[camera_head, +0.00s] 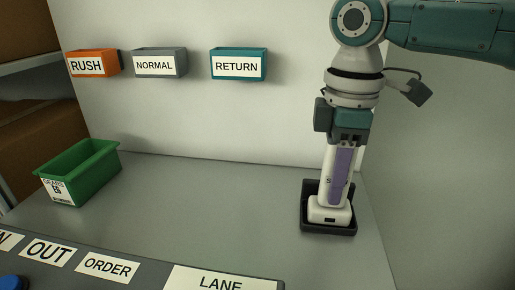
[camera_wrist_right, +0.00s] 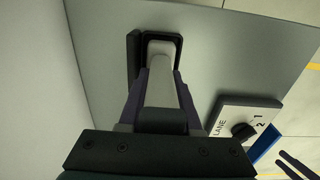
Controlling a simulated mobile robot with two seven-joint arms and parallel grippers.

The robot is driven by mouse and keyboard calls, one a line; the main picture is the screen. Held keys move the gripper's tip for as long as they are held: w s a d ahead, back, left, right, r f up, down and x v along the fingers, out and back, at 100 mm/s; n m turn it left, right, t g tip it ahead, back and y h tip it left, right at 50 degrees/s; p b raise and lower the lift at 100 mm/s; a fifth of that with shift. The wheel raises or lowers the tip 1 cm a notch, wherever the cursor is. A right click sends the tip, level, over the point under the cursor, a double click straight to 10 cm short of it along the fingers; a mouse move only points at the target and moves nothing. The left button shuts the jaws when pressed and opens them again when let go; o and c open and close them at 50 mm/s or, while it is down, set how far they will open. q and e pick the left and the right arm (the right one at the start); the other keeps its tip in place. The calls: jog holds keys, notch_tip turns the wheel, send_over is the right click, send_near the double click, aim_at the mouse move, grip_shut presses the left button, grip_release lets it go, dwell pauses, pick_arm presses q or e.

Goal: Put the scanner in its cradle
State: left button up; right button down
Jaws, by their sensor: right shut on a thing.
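The scanner (camera_head: 329,211) is white and upright, with its wide end down. My right gripper (camera_head: 341,175) comes from above and is shut on its handle, a purple finger lying along its side. The black cradle (camera_head: 345,233) stands on the grey table, and the scanner's wide end is inside its outline. I cannot tell whether it rests on the cradle's floor. In the right wrist view the scanner (camera_wrist_right: 160,56) is between my fingers, with the cradle's rim (camera_wrist_right: 178,39) around its far end. My left gripper (camera_wrist_right: 295,166) shows small at the lower right there, its two fingers apart.
A green bin (camera_head: 84,173) stands at the table's left. RUSH (camera_head: 92,64), NORMAL (camera_head: 159,63) and RETURN (camera_head: 238,65) holders are on the wall. A labelled strip (camera_head: 150,275) runs along the front. The table's middle is clear.

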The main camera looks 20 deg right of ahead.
jog(key=c, duration=0.6)
grip_release()
jog(key=shift+f, duration=0.1)
notch_tip(320, 180, up, 12)
jog(key=shift+r+p, duration=0.15)
jog(key=shift+p, duration=0.45)
